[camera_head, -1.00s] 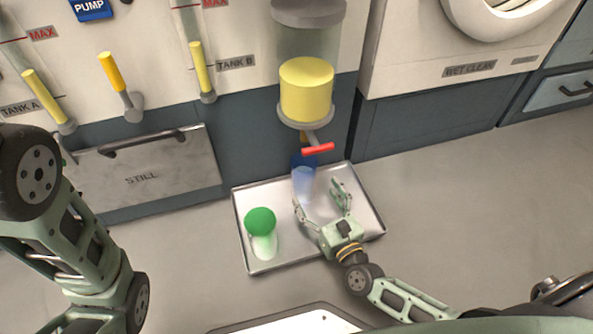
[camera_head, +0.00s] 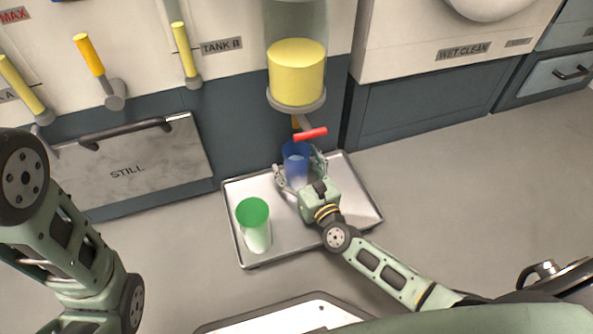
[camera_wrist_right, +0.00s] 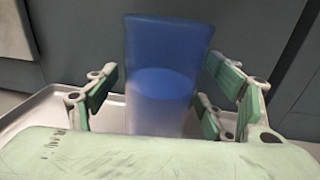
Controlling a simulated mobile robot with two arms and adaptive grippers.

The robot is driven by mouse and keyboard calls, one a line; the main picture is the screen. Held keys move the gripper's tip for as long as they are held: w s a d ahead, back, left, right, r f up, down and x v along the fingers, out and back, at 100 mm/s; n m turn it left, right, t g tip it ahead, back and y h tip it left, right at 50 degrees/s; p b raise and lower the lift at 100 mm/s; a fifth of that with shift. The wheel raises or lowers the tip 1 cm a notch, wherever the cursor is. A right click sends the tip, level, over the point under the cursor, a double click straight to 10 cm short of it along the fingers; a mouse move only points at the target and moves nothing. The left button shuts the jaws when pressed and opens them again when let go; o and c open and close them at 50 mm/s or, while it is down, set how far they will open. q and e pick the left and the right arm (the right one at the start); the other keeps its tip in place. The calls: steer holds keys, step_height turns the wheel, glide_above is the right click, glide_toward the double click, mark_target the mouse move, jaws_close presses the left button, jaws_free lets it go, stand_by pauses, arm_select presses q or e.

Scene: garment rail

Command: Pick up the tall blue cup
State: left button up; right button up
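The tall blue cup (camera_head: 296,168) stands upright on the metal tray (camera_head: 362,188), below the red-handled tap (camera_head: 310,134). My right gripper (camera_head: 299,170) has its fingers on either side of the cup. In the right wrist view the cup (camera_wrist_right: 163,75) stands between the open fingers (camera_wrist_right: 163,100), with a gap visible on the left and the right finger close to it. Whether anything touches is hard to tell. My left arm shows at the left, but its gripper is out of view.
A green cup (camera_head: 254,222) stands on the tray's left part. A glass tank with yellow liquid (camera_head: 297,72) hangs above the blue cup. A cabinet front marked STILL (camera_head: 130,165) is to the left.

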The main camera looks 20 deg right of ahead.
steer(key=c, duration=1.3)
steer(key=shift+r, duration=0.1)
steer(key=shift+c, duration=1.4)
